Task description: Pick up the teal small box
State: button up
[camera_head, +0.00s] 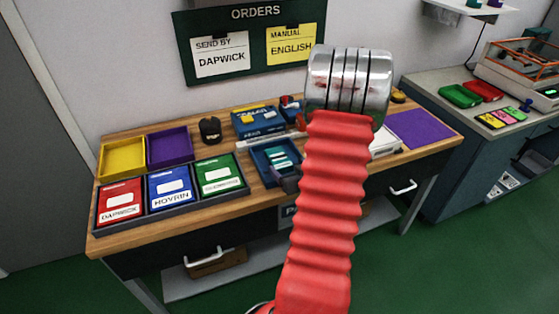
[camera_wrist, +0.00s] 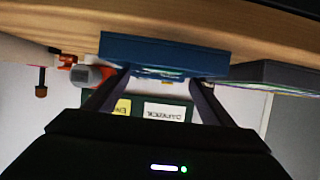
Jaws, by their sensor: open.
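A small dark blue tray (camera_head: 258,165) stands mid-table in the head view, with teal items (camera_head: 281,154) bearing white marks inside. I cannot separate one teal small box from the others there. My red arm hides part of the area to the right, and a dark part of my gripper shows at the tray's right front corner. In the wrist view, which is upside down, my gripper (camera_wrist: 160,78) is open, with its fingers apart and nothing seen held. A blue side (camera_wrist: 165,50), apparently the tray, spans beyond the fingertips. Its contents are barely visible.
A dark rack of red, blue and green manuals (camera_head: 168,190) stands left of the tray. Yellow (camera_head: 122,158) and purple bins are behind it. A blue box (camera_head: 258,122) stands behind the tray. A purple mat (camera_head: 424,129) is at right. An orange-grey object (camera_wrist: 88,74) shows beside one finger.

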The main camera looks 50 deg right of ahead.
aim_at(280, 159)
jog(key=x, duration=0.3)
jog(key=shift+w+d, duration=0.1)
jog(key=shift+w, duration=0.1)
jog(key=shift+w+d+f, duration=0.1)
jog(key=shift+r+x, duration=0.15)
jog(key=shift+x, duration=1.15)
jog(key=shift+r+x, duration=0.15)
jog(key=shift+x, duration=1.2)
jog(key=shift+w, duration=0.15)
jog(key=shift+c, duration=0.4)
jog(key=c, duration=1.2)
jog(key=shift+c, duration=0.2)
